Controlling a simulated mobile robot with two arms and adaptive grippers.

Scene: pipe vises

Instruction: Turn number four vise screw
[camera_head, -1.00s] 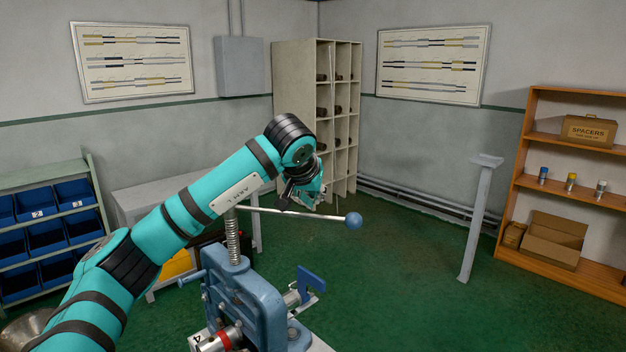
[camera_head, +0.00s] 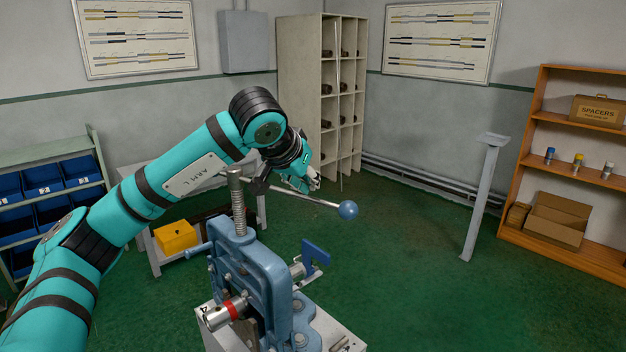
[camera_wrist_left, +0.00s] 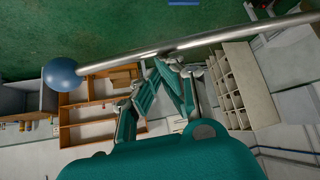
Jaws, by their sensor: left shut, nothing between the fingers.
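The blue vise (camera_head: 262,285) stands at the lower middle of the head view, with a "4" label beside its pipe. Its upright threaded screw (camera_head: 239,212) carries a steel handle bar (camera_head: 318,200) ending in a blue ball (camera_head: 348,210). In the left wrist view the bar (camera_wrist_left: 200,40) crosses the top, with the ball (camera_wrist_left: 62,74) at left. My left gripper (camera_head: 312,182) is shut and empty, beside the bar between screw and ball. Its fingertips (camera_wrist_left: 168,64) show close to the bar; I cannot tell whether they touch. My right gripper is out of view.
A steel pipe (camera_head: 228,311) with a red band is in the vise. A grey post stand (camera_head: 480,200) and an orange shelf (camera_head: 518,190) are at right. A pigeonhole rack (camera_head: 300,90) stands behind. Green floor is clear right of the vise.

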